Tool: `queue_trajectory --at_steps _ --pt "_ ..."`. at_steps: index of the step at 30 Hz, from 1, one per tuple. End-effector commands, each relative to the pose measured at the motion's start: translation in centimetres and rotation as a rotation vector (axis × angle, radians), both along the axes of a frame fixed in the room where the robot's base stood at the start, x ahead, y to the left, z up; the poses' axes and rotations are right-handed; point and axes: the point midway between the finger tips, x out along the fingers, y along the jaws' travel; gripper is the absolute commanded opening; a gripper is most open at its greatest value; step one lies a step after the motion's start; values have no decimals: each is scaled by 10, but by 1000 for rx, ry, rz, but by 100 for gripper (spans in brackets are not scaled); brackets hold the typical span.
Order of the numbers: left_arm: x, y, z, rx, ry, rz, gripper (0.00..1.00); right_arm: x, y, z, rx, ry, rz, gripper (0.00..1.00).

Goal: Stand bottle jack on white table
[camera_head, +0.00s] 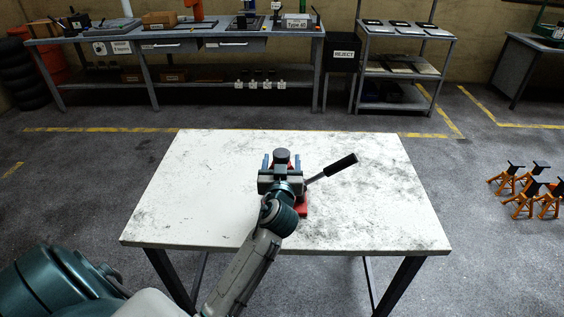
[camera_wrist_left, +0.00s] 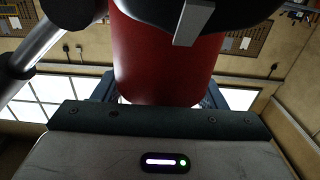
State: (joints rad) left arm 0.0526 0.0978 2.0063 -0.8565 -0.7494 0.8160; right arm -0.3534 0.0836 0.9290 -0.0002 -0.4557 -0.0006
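The white table (camera_head: 190,190) stands in the middle of the head view. My left gripper (camera_head: 282,163) reaches in from the front, hiding much of the jack. In the left wrist view, the jack's red body (camera_wrist_left: 165,65) fills the space between the fingers, which appear closed against its sides. My right gripper is not in view.
The tabletop around the jack is bare and scuffed. A long workbench (camera_head: 190,38) and a shelf rack (camera_head: 400,65) stand along the back wall. Several orange jack stands (camera_head: 528,190) are on the floor at right. A black REJECT bin (camera_head: 343,55) stands between bench and rack.

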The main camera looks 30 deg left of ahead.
Motion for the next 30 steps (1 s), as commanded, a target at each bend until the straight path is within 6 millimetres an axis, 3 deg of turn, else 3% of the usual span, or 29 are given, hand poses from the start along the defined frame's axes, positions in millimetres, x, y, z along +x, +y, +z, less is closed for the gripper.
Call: queue_trajectory --at_steps 3,14,23,30 --pt "0 0 0 0 0 0 84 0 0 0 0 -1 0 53" --pt "-5 -4 -1 -1 0 -1 84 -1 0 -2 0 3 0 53" --pt "-56 -34 -3 -6 0 1 84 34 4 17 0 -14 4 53" --pt "-89 -55 -2 -4 1 1 84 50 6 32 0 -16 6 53"
